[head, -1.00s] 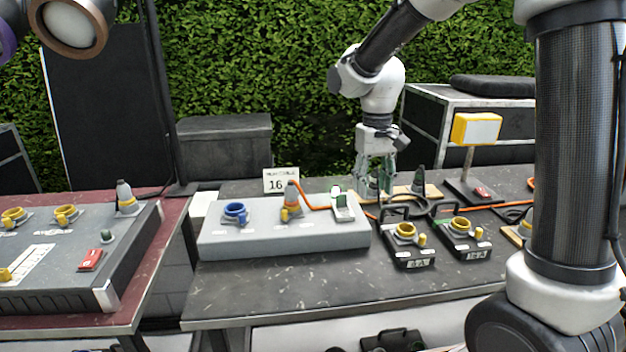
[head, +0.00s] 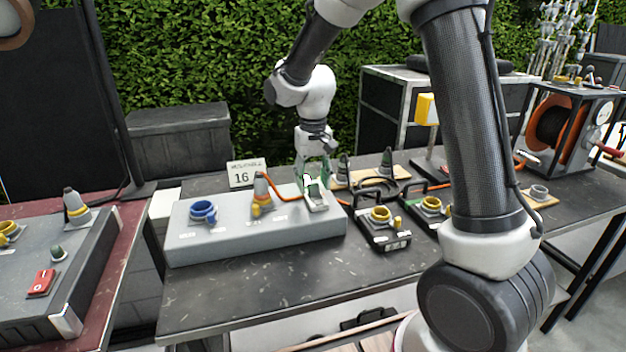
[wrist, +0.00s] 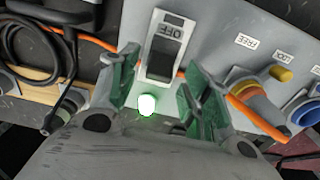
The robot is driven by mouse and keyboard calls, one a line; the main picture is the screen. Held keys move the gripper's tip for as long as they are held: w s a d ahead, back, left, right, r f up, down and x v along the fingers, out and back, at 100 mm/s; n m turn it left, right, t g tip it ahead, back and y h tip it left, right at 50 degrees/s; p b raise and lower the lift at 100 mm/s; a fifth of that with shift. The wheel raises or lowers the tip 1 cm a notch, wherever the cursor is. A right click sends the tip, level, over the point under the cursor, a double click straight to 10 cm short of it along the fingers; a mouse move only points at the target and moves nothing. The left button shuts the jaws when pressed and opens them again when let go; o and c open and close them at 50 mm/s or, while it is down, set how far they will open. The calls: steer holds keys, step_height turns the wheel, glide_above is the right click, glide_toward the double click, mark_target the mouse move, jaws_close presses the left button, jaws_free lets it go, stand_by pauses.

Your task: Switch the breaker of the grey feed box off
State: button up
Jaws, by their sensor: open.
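The grey feed box (head: 250,238) lies on the dark table in the head view. Its breaker (head: 317,203) is at the right end of the top; in the wrist view the breaker (wrist: 162,52) is a black rocker in a pale frame marked OFF. A green lamp (wrist: 147,105) beside it glows. My gripper (head: 312,178) is open and empty at the breaker's far side. In the wrist view its green-padded fingers (wrist: 160,78) stand to either side of the rocker. I cannot tell whether they touch it.
A blue socket (head: 203,211) is at the box's left. Black boxes with yellow sockets (head: 381,216) stand right. A sign (head: 246,174) stands behind. The table front (head: 240,290) is clear.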

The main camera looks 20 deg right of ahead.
steer(key=shift+c, duration=0.2)
steer(key=c, duration=1)
steer(key=shift+s+t, duration=0.7)
steer(key=shift+t, duration=0.6)
steer(key=shift+s+d+r+t, duration=0.1)
steer(key=shift+d+t, duration=0.05)
steer(key=shift+t, duration=0.25)
steer(key=shift+s+t, duration=0.15)
steer(key=shift+t, duration=0.25)
steer(key=o, duration=1)
steer(key=shift+s, duration=0.1)
steer(key=shift+o, duration=0.2)
